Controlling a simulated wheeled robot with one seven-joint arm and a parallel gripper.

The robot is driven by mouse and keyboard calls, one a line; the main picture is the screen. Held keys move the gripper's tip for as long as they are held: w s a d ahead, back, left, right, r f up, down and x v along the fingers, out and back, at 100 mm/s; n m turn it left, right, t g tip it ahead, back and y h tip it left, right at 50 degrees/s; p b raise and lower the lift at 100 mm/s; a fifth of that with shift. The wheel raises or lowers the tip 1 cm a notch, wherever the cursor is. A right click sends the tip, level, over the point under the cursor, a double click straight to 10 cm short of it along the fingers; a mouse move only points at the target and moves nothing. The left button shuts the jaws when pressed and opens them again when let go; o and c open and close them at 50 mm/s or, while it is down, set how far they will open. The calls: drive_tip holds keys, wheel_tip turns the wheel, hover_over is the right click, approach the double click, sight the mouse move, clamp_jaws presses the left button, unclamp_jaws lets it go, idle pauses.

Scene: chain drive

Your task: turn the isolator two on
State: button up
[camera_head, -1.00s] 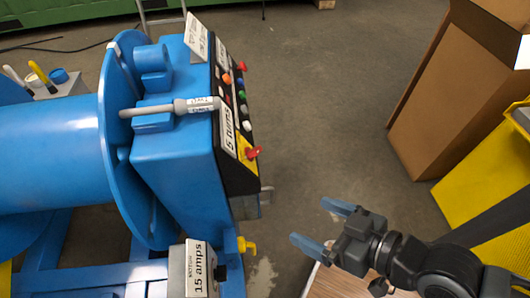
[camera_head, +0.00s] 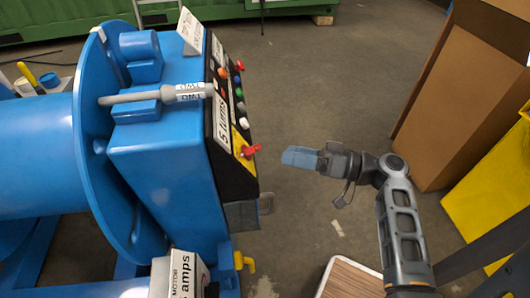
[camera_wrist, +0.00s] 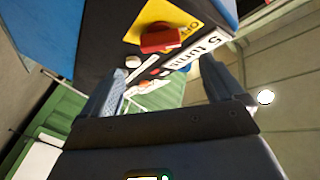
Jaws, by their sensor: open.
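A red rotary handle (camera_head: 250,151) sits on a yellow plate at the near end of the black control panel (camera_head: 230,175) of the blue machine. In the wrist view the red handle (camera_wrist: 162,40) lies ahead of the fingers, and its yellow plate (camera_wrist: 182,15) reads "OFF". Another red handle (camera_head: 239,66) is at the panel's far end. I cannot read which one is isolator two. My gripper (camera_head: 287,156) is to the right of the near red handle, pointing at it, apart from it. Its fingers (camera_wrist: 165,90) are open and empty.
The panel carries several coloured buttons and a "5 turns" label (camera_head: 222,124). A yellow handle (camera_head: 243,261) sticks out low by the "amps" box (camera_head: 180,276). A cardboard box (camera_head: 440,110) and a yellow bin (camera_head: 490,190) stand right.

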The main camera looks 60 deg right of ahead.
sight(258, 147)
drive_tip(key=x, duration=0.7)
drive_tip(key=shift+w, duration=0.35)
drive_tip(key=shift+c, duration=0.3)
drive_tip(key=c, duration=1)
drive_tip(key=shift+r+p, duration=0.1)
drive_tip(key=shift+p, duration=0.25)
